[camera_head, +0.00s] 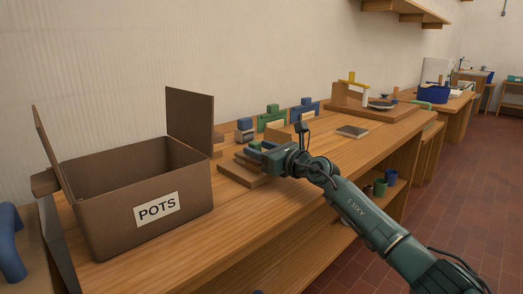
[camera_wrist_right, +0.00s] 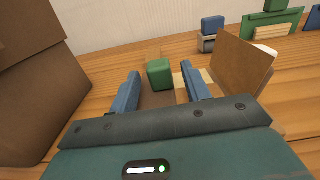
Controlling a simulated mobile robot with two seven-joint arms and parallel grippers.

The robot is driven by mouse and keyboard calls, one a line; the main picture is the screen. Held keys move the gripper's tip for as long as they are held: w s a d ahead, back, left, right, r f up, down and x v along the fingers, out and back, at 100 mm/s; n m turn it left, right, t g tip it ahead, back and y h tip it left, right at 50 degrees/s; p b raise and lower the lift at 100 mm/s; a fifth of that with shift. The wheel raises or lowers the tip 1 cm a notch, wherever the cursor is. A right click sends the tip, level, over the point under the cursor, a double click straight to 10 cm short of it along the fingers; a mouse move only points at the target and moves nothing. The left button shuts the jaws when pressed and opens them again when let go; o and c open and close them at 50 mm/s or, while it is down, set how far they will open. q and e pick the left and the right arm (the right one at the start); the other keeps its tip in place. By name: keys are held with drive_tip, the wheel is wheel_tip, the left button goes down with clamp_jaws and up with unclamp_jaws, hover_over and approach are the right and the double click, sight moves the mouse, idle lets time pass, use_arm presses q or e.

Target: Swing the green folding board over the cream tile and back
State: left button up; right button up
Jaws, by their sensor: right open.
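My right gripper (camera_head: 262,149) is open over a low wooden base (camera_head: 240,172) on the bench, right of the POTS box. In the right wrist view, its two blue fingers (camera_wrist_right: 160,92) are spread apart with nothing gripped. A green block (camera_wrist_right: 160,74) stands just beyond and between the fingertips, beside a flat brown panel (camera_wrist_right: 157,99). A pale cream patch (camera_wrist_right: 181,88), likely the tile, shows partly behind the right finger. A brown board (camera_wrist_right: 241,66) stands tilted to the right. I cannot tell which part is the folding board's hinge. My left gripper is out of view.
The open cardboard POTS box (camera_head: 150,235) stands close on the left, flaps raised. Behind are a green stand (camera_head: 272,118) and a blue stand (camera_head: 305,108). A small book-like slab (camera_head: 352,132) lies to the right, with clear bench around it. The wall is behind.

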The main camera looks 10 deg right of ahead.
drive_tip(key=shift+s+d+r, duration=0.1)
drive_tip(key=shift+s+d, duration=0.1)
use_arm(q)
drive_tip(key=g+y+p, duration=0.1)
drive_tip(key=p, duration=0.1)
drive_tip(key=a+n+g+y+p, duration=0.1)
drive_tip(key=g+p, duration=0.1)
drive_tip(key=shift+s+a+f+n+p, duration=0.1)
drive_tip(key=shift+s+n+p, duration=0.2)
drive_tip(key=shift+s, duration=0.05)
use_arm(e)
drive_tip(key=v, duration=1.2)
drive_tip(key=shift+s+d, duration=0.1)
drive_tip(key=shift+s, duration=0.2)
